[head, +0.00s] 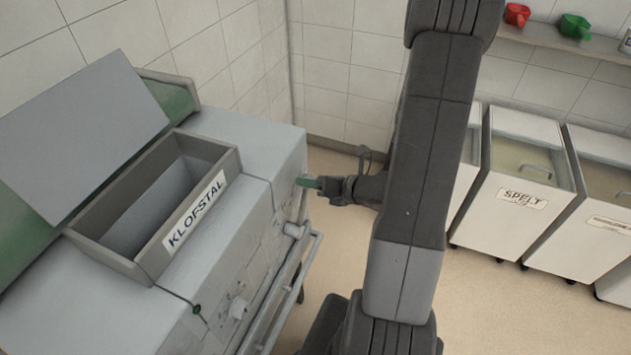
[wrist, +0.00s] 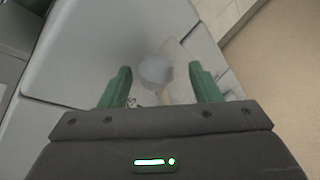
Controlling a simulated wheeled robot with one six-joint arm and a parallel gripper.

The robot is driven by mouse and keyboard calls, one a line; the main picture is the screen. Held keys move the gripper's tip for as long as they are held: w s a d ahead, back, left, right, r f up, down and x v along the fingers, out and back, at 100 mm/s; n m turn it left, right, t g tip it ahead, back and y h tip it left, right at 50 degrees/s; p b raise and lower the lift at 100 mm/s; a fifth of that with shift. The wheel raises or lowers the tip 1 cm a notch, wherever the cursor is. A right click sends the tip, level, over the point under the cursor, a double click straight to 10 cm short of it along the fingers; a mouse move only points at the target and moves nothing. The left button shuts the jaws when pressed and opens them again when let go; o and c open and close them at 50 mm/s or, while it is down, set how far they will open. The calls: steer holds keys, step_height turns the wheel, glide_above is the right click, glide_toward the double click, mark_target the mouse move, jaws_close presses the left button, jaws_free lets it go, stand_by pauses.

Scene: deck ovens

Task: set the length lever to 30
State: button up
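My gripper (head: 309,182) is at the right end face of the grey machine (head: 262,141) in the head view. In the wrist view my gripper (wrist: 160,78) has its two green fingers spread wide apart. A round grey knob (wrist: 155,70) shows in the gap between them, beyond the fingertips, and neither finger visibly touches it. It looks like the end of the length lever, but I cannot be sure. A pale plate (wrist: 184,93) lies behind it with faint marks. No number, 30 included, can be read. In the head view the lever cannot be made out.
An open hopper labelled KLOFSTAL (head: 151,270) sits on the machine. White bins (head: 515,170) stand at the right.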

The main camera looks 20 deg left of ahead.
steer(key=shift+s+d+r, duration=0.1)
steer(key=v, duration=1.3)
steer(key=shift+d+b, duration=0.3)
steer(key=shift+b, duration=0.1)
steer(key=shift+a, duration=0.1)
steer(key=x, duration=1.3)
steer(key=shift+a+p, duration=0.3)
steer(key=shift+p, duration=0.1)
steer(key=shift+d, duration=0.1)
